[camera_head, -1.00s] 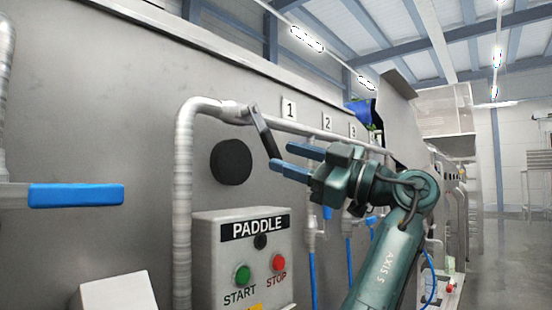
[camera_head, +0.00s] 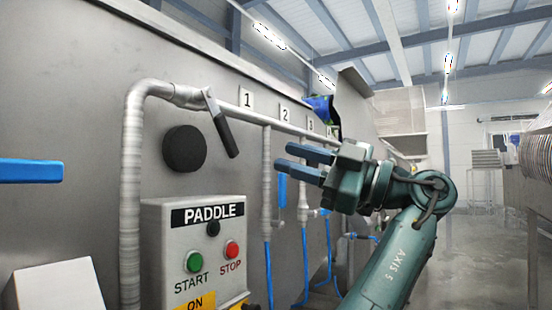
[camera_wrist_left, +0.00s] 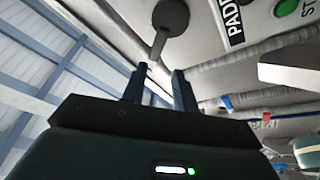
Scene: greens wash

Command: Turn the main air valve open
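A lever with a dark grip (camera_head: 223,125) sits on the grey header pipe (camera_head: 270,119), hanging down and tilted to the right. It looks like the main air valve, but no label shows. In the left wrist view a dark grip (camera_wrist_left: 157,45) points down toward the fingers, in front of or beside a round dark disc. My left gripper (camera_head: 284,157) is open and empty, its blue-grey fingers pointing left, to the right of the lever's tip with a gap between them. It also shows in the left wrist view (camera_wrist_left: 161,78). My right gripper is not in view.
A PADDLE control box (camera_head: 165,240) with green and red buttons stands below the lever. A round black disc (camera_head: 185,149) is on the steel wall. A blue handle (camera_head: 28,171) is at the far left. Thinner drop pipes with blue parts (camera_head: 282,190) are behind the gripper.

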